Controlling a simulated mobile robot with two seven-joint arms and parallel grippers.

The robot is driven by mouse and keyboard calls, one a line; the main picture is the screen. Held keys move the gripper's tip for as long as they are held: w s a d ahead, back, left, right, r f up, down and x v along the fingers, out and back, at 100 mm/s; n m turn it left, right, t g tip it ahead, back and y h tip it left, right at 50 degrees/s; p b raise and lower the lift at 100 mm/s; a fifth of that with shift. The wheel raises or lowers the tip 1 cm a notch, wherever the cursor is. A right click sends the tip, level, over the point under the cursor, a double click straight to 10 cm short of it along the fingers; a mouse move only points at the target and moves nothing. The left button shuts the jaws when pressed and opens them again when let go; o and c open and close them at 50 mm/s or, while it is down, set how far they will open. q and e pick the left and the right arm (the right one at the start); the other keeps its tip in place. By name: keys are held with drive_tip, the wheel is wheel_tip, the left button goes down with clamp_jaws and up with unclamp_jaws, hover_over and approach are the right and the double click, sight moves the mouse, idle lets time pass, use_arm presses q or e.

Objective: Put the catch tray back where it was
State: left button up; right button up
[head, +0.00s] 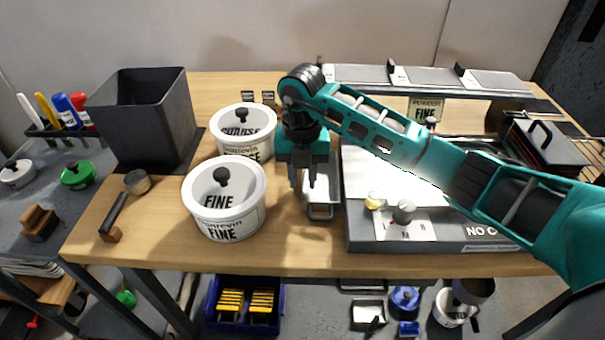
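The catch tray looks to be the small grey metal tray (320,211) with a wire handle at its front, lying on the wooden table between the white FINE pot and the grey machine (430,246). My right gripper (303,184) points down over the tray, at its left side. The arm hides the rear of the tray. I cannot tell whether the fingers touch it or whether they are open. My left gripper does not show.
The white FINE pot (224,215) and COARSE pot (233,121) stand left of my gripper. A black bin (144,118) stands farther left. The table's front middle strip is clear.

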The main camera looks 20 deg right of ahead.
drive_tip(key=shift+r, duration=0.45)
use_arm(q)
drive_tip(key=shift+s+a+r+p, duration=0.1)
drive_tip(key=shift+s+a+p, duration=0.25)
drive_tip(key=shift+p, duration=0.45)
use_arm(e)
wheel_tip(320, 180, up, 11)
drive_tip(key=shift+r, duration=0.2)
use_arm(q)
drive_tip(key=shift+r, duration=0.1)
use_arm(e)
drive_tip(key=shift+s, duration=0.1)
